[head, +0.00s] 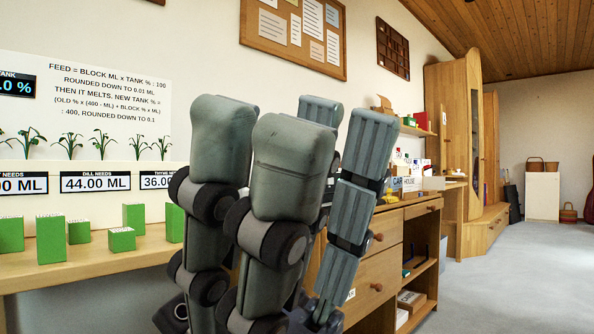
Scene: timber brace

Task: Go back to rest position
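My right gripper (312,130) fills the middle of the head view, close to the camera, with its grey fingers pointing up. Smooth finger backs show on the left and ribbed pads on the right. A gap shows between the two sides, so it looks open, and I see nothing held in it. My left gripper is not in view. The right gripper hides part of the wall and of the furniture behind it.
Several green blocks (50,239) stand on a wooden table (90,262) at left, below a wall sign (110,95) and need labels (95,182). A wooden desk (376,268) with drawers stands behind my gripper. A tall cabinet (447,120) is farther back. Open floor (510,290) lies at right.

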